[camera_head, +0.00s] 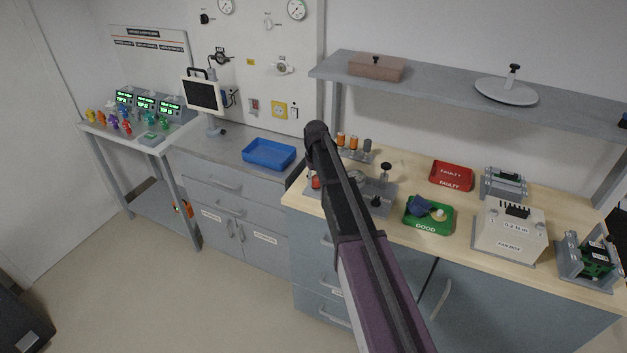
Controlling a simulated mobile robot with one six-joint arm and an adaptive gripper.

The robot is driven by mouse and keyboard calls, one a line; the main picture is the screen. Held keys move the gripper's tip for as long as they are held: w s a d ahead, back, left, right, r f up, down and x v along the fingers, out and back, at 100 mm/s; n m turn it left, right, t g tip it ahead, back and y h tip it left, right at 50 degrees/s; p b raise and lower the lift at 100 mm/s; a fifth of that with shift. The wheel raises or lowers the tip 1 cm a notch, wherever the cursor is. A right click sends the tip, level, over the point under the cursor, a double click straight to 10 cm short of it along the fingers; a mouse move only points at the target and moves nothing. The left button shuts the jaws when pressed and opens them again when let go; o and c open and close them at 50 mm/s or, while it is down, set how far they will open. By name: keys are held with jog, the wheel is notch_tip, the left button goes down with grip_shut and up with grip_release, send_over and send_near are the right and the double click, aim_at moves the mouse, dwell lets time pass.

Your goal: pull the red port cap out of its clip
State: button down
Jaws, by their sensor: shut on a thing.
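A small red piece (315,183) shows just left of my arm, at the left end of the wooden bench. It may be the red port cap, but it is too small and too covered to be sure. A grey fixture plate (384,208) with black-knobbed parts lies beside it, partly behind my arm. The clip cannot be made out. My arm rises across the middle of the view and covers part of this area. My gripper cannot be seen; the arm hides it.
Orange-topped cylinders stand in a rack (365,156) behind the plate. A green GOOD tray (432,228), red FAULTY tray (452,176) and white fan box (507,232) stand to the right. A blue tray (268,154) sits on the left counter. A shelf (440,88) overhangs the bench.

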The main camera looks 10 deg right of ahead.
aim_at(316, 177)
jog(key=c, duration=1)
grip_release()
grip_shut()
jog(key=shift+r, duration=0.15)
jog(key=shift+r+p, duration=1.4)
jog(key=shift+p, duration=0.2)
